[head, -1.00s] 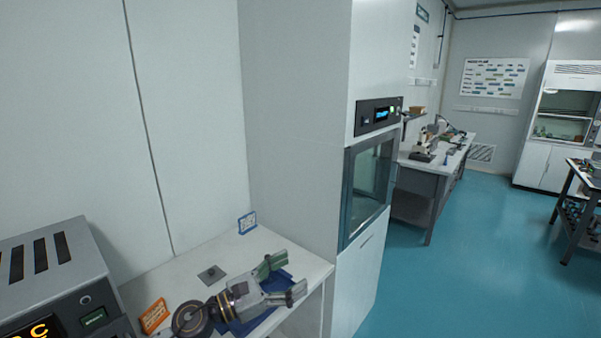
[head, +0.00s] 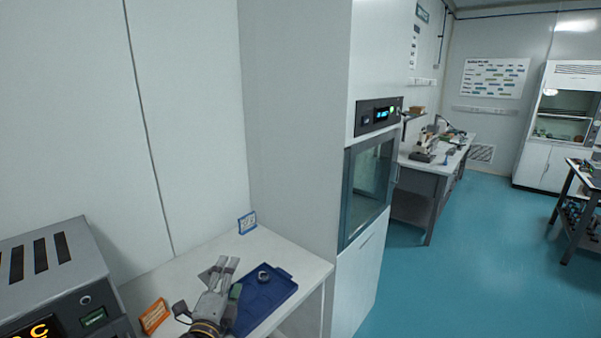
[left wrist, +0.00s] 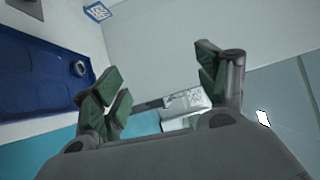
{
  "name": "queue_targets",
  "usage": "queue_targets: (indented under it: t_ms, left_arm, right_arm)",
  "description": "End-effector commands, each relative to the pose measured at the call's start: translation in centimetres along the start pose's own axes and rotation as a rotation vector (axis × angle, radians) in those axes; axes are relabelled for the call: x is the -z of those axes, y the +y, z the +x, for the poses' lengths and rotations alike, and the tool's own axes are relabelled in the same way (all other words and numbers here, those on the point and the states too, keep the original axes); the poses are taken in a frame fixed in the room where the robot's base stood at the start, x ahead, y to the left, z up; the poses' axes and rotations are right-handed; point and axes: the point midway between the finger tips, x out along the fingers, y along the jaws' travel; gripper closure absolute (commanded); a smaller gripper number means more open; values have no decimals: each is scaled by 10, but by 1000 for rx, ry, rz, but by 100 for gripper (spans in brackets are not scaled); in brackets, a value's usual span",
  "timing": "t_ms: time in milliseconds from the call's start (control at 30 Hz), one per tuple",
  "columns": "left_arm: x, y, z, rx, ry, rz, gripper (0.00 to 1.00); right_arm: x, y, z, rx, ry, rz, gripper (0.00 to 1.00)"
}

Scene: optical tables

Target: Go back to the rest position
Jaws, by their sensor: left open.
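My left gripper (head: 225,268) is above the small white table in the head view, its fingers pointing toward the back wall. In the left wrist view my left gripper (left wrist: 158,82) has its green-padded fingers spread wide with nothing between them. My right gripper is in neither view.
A blue tray (head: 276,296) with a small grey ring (head: 263,276) in it lies right beside the gripper. An orange sign (head: 154,316) and a blue sign (head: 247,222) stand on the table. A grey instrument (head: 50,270) is at the left; a tall cabinet (head: 300,130) borders the right. Open floor lies beyond.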

Motion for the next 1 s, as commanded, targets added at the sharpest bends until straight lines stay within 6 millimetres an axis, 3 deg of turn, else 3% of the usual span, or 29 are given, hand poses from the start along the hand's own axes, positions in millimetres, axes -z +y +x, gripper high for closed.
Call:
queue_targets:
  t_ms: [200, 433, 800, 1000]
  left_arm:
    - [-25, 48, -26, -201, -144, -299, 26]
    - [-39, 102, -67, -416, -313, -594, 26]
    - [-35, 174, -160, -759, -619, -1006, 26]
    - [-27, 192, -202, -892, -752, -1139, 26]
  right_arm:
    - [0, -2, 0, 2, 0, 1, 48]
    - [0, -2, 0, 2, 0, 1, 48]
    - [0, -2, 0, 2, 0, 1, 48]
    - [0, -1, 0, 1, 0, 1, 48]
